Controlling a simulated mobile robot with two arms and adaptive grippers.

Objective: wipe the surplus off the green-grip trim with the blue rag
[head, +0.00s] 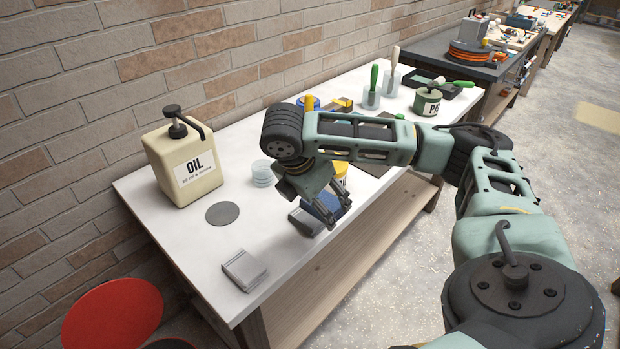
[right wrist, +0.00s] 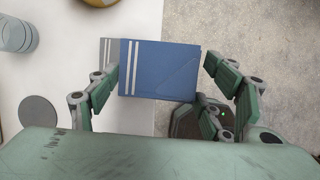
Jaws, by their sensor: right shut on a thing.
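The blue rag (head: 322,207) is a folded blue pad with white stripes at one end. It is in my right gripper (head: 328,208), near the table's front edge. In the right wrist view the rag (right wrist: 160,70) sits between the two fingers, which are shut on it. A green-handled tool (head: 373,78) stands upright in a clear jar at the back, and another green handle (head: 452,83) lies by the paint can. I cannot tell which is the trim, and no surplus paint is discernible. My left gripper is not in view.
A grey folded pad (head: 307,222) lies just below the rag; another (head: 243,269) is at the near corner. An oil can (head: 183,165), grey disc (head: 222,213), clear stacked dishes (head: 263,173), yellow tin (head: 342,172) and paint can (head: 427,103) stand around. The front left tabletop is mostly clear.

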